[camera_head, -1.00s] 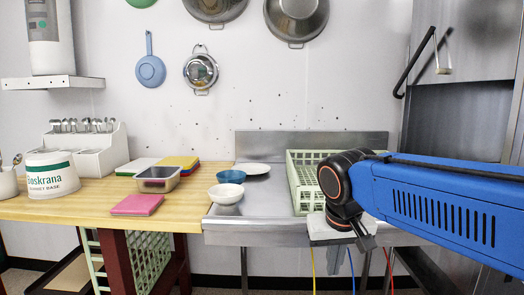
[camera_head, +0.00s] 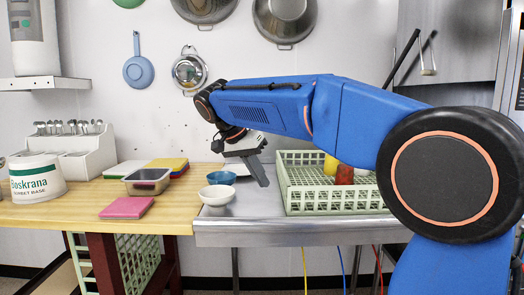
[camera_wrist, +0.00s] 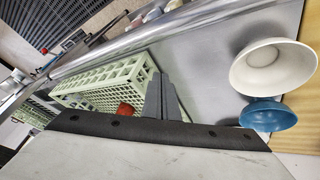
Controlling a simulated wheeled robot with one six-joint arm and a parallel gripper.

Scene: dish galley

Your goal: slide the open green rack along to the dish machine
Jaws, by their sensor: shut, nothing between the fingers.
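The open pale green rack (camera_head: 335,203) sits on the steel counter and holds a yellow cup (camera_head: 331,165) and a red cup (camera_head: 345,175). My gripper (camera_head: 262,181) is shut and empty, pointing down just left of the rack, close to its left wall; I cannot tell whether it touches. In the wrist view, the shut fingers (camera_wrist: 160,98) stand beside the rack (camera_wrist: 100,78), with something red showing behind its lattice. The dish machine (camera_head: 455,45) is at the right, its steel front and bar handle showing. My arm hides much of it and the counter's right end.
A white bowl (camera_head: 216,197) and a blue bowl (camera_head: 221,178) stand left of my gripper at the counter's left edge. The wooden table (camera_head: 60,218) adjoins there, with a steel pan (camera_head: 147,182) and a pink board (camera_head: 127,207). Pans hang on the wall above.

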